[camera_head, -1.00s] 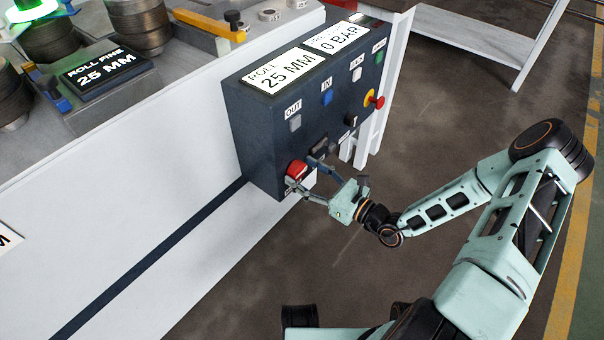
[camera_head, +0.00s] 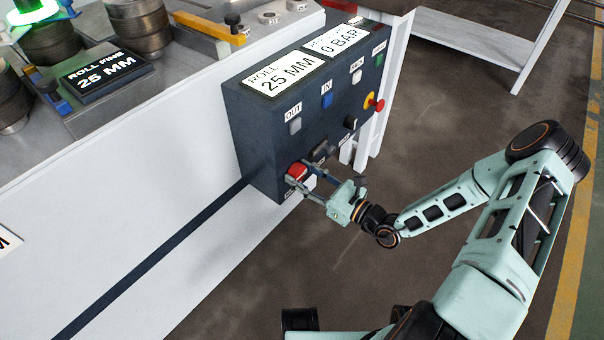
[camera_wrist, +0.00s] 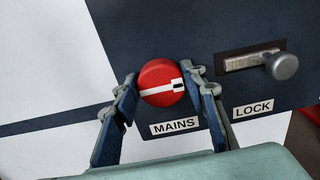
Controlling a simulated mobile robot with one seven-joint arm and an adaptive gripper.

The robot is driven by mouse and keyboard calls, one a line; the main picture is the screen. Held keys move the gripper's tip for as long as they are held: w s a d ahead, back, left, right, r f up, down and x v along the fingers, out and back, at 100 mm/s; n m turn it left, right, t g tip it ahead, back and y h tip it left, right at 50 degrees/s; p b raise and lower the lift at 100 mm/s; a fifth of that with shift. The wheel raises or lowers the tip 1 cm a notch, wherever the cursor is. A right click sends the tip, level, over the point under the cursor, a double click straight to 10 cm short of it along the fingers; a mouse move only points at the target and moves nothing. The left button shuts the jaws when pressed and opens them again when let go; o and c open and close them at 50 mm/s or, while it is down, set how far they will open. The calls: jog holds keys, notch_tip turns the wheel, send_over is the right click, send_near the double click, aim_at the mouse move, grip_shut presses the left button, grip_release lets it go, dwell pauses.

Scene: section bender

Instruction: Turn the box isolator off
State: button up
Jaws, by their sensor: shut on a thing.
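The box isolator is a round red knob (camera_wrist: 160,83) on the dark control box, above a "MAINS" label (camera_wrist: 174,126). Its white bar lies close to horizontal in the wrist view, with a small black-and-white mark at its right end. In the head view the red knob (camera_head: 297,170) is at the lower left of the box face. My gripper (camera_wrist: 160,88) has one finger on each side of the knob and is shut on it. In the head view my gripper (camera_head: 304,178) reaches the knob from the right.
The control box (camera_head: 262,138) carries several buttons, a red emergency knob (camera_head: 376,104) and two displays reading 25 MM and 0 BAR. In the wrist view a grey lock knob (camera_wrist: 283,66) sits right of the isolator, above a "LOCK" label (camera_wrist: 253,109). Open floor (camera_head: 440,130) lies to the right.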

jog(key=n+p, duration=0.2)
jog(key=n, duration=0.1)
jog(key=shift+s+r+n, duration=0.1)
jog(key=shift+n, duration=0.3)
jog(key=n+p, duration=0.3)
jog(key=n, duration=0.2)
jog(key=shift+s+a, duration=0.1)
jog(key=n, duration=0.1)
jog(key=n+p, duration=0.1)
jog(key=n, duration=0.1)
jog(key=n+p, duration=0.1)
jog(key=shift+f+n, duration=0.25)
jog(key=shift+n, duration=0.15)
jog(key=shift+f+n+p, duration=0.15)
jog(key=shift+n+p, duration=0.55)
jog(key=shift+n, duration=1.3)
jog(key=o, duration=1.2)
jog(key=shift+c, duration=0.2)
